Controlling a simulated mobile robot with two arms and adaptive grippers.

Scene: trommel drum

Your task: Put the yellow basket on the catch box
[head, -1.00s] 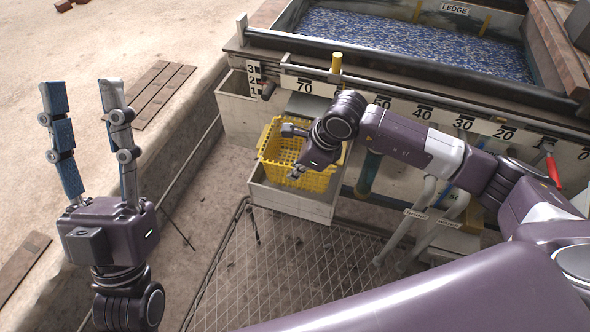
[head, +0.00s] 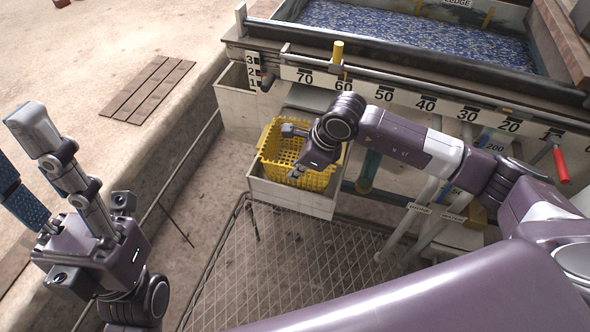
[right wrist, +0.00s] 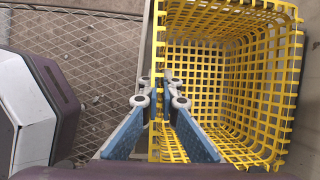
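The yellow basket (head: 325,178) is upright on a pale open-topped box (head: 290,198), which looks like the catch box, below the front of the trough. I cannot tell how deep in the box it sits. My right gripper (head: 295,151) is at the basket. My left gripper (head: 14,145) is open and empty at the far left, partly cut off by the frame.
The water-filled trough (head: 400,38) with its numbered scale (head: 385,95) stands behind. Another pale box (head: 238,108) is at the basket's back left. Pipes (head: 415,218) and a red-handled lever (head: 560,165) are to the right. A mesh grate (head: 280,265) covers the near floor.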

